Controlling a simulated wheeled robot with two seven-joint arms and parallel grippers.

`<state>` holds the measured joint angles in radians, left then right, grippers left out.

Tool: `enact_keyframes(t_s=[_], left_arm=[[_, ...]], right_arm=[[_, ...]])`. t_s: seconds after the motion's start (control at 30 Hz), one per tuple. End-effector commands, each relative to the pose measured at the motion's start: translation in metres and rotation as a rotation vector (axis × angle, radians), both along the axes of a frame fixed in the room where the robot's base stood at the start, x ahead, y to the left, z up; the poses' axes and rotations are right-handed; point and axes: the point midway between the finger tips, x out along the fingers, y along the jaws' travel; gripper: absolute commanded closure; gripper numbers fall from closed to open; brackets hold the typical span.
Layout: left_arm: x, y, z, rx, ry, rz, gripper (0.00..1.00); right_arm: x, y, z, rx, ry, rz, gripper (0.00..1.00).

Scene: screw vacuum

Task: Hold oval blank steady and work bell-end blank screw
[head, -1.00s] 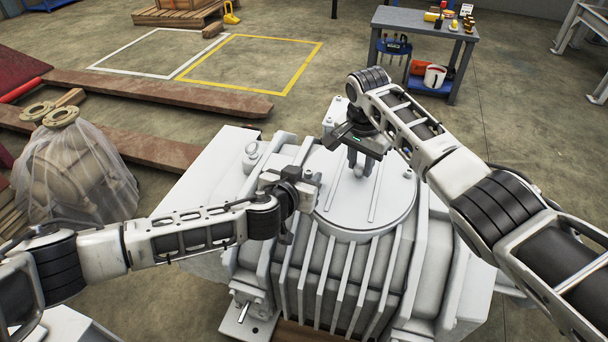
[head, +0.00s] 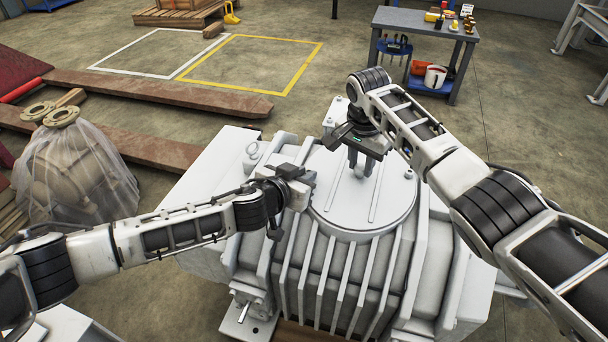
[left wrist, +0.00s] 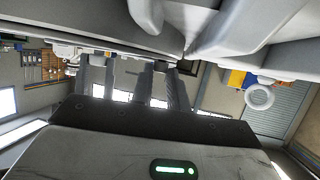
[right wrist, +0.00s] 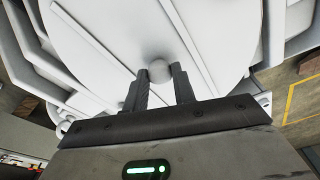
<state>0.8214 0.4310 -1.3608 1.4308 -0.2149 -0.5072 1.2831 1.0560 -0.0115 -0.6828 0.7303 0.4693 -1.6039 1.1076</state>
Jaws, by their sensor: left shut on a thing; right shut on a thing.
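A pale round cover (head: 340,215) with two raised ribs and a small knob sits on top of the pale grey ribbed machine (head: 325,285). My right gripper (head: 361,168) points down over the cover, shut on the round knob (right wrist: 159,71), which shows between its fingertips in the right wrist view. My left gripper (head: 310,182) is at the cover's left edge, turned sideways. Its fingers (left wrist: 142,80) show close under pale casing in the left wrist view. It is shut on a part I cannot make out. I cannot tell the bell-end blank screw apart.
A wrapped bundle (head: 75,175) and rusty beams (head: 160,92) lie on the floor to the left. A grey workbench (head: 425,25) with tools stands at the back right. Floor markings (head: 250,65) surround clear floor behind the machine.

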Motion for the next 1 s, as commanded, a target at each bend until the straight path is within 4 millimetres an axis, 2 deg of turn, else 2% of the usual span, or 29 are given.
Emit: enact_keyframes(t_s=[0.6,1.0], left_arm=[[0.009,0.008,0.0,0.0,-0.008,-0.505,1.0],[0.012,0.01,-0.001,-0.004,-0.004,-0.677,1.0]], right_arm=[[0.001,0.002,0.001,0.005,-0.004,0.002,1.0],[0.001,0.002,0.001,0.006,-0.003,0.003,1.0]])
